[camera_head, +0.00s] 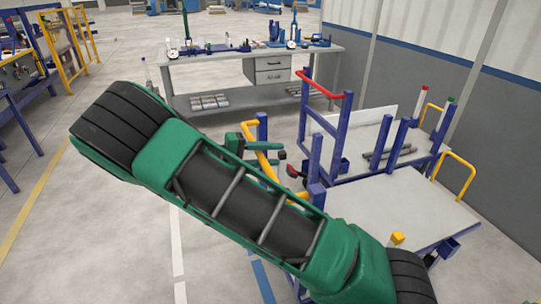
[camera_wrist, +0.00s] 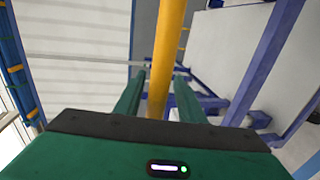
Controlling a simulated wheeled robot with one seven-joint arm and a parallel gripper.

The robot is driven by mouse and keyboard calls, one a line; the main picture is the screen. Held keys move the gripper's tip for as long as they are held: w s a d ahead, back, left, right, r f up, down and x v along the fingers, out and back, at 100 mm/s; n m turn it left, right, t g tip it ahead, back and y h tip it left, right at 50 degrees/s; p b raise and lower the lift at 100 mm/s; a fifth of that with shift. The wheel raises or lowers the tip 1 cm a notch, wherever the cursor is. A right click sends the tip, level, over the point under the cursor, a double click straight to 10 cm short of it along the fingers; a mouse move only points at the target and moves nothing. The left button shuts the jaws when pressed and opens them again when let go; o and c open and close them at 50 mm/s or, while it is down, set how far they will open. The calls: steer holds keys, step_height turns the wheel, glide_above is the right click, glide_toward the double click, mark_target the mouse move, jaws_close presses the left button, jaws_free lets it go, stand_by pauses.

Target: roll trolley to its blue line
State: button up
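The nearer trolley has a pale grey top (camera_head: 400,210), a blue frame and a yellow handle (camera_head: 270,167) on its left side. In the wrist view the yellow handle (camera_wrist: 170,40) runs between the two green fingers of my gripper (camera_wrist: 160,78). Gaps show on both sides of the bar, so the fingers look open around it. In the head view my gripper (camera_head: 262,147) is at the handle, partly hidden behind my arm. A blue line (camera_head: 263,281) lies on the floor below my arm; part of it is hidden.
A trolley frame with a red handle (camera_head: 320,84) stands just behind. A workbench (camera_head: 225,65) with tools is at the back. A grey wall (camera_head: 480,120) bounds the right. A white floor line (camera_head: 177,245) runs left of the blue one.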

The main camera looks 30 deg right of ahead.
steer(key=shift+s+r, duration=0.1)
steer(key=v, duration=1)
steer(key=shift+a, duration=0.4)
steer(key=shift+d, duration=0.1)
